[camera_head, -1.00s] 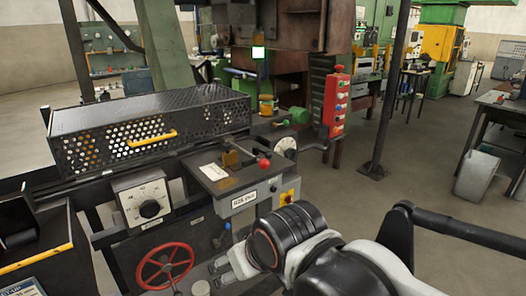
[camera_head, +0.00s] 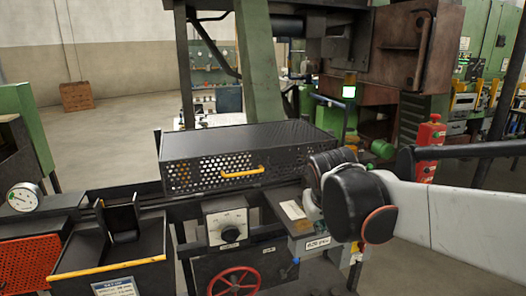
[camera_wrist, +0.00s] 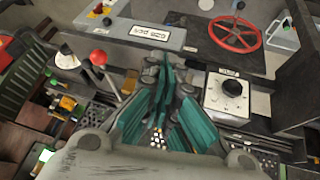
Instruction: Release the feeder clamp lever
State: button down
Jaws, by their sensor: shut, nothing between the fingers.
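A lever with a round red knob (camera_wrist: 98,57) shows in the wrist view, left of my gripper and apart from it. In the head view my arm hides this lever. My gripper (camera_wrist: 163,85) shows teal finger pads and is shut and empty, over the machine beside the grey labelled control box (camera_wrist: 150,33). Part of that box (camera_head: 318,244) also shows in the head view, below my wrist.
A black perforated guard (camera_head: 245,155) with a yellow handle stands left of my arm. A dial box (camera_head: 227,222) and a red handwheel (camera_head: 234,282) are below it. A red button pendant (camera_head: 429,145) hangs behind my arm. Open floor lies at the back left.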

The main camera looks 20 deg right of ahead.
jog(key=w+d+h+p, duration=0.1)
jog(key=w+d+p, duration=0.2)
jog(key=w, duration=0.3)
jog(key=w+d+m+g+h+p, duration=0.1)
jog(key=w+d+p, duration=0.2)
jog(key=w+d, duration=0.2)
jog(key=w+d+g+h+p, duration=0.1)
jog(key=w+d+p, duration=0.2)
jog(key=w+d, duration=0.3)
jog(key=shift+w+r+p, duration=0.3)
jog(key=shift+r, duration=0.05)
jog(key=shift+a, duration=0.1)
jog(key=b+x, duration=0.1)
jog(key=x, duration=0.9)
jog(key=shift+s+b, duration=0.1)
jog(key=shift+b, duration=0.3)
